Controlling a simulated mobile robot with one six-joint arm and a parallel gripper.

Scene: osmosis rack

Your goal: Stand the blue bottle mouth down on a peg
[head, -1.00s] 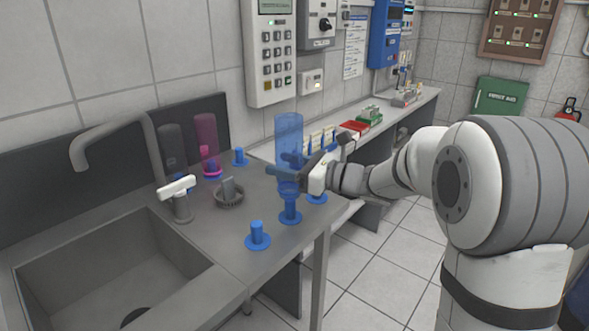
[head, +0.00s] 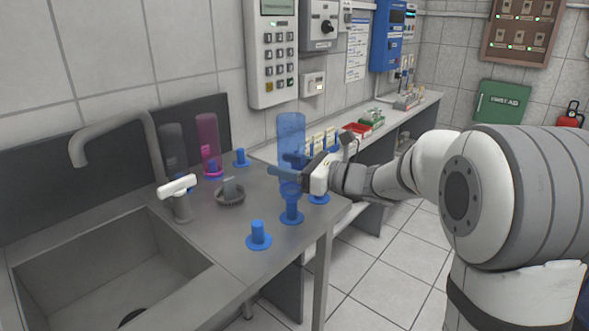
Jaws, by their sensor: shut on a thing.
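The blue bottle (head: 291,132) is translucent and upright in the picture, with its wide body up and its narrow neck down. My gripper (head: 289,174) is shut on it near its lower part. The neck is over a blue peg (head: 291,212) near the counter's right edge. I cannot tell whether the neck is around the peg or just above it. Other blue pegs stand bare: one at the front (head: 258,235), one at the back (head: 240,157). Another peg (head: 319,197) is partly hidden behind my gripper.
A pink bottle (head: 208,140) and a dark grey bottle (head: 173,150) stand at the back left. A drain strainer with a grey piece (head: 230,192), a tap (head: 177,196) and a sink (head: 110,270) lie to the left. A side counter with racks (head: 370,122) runs behind.

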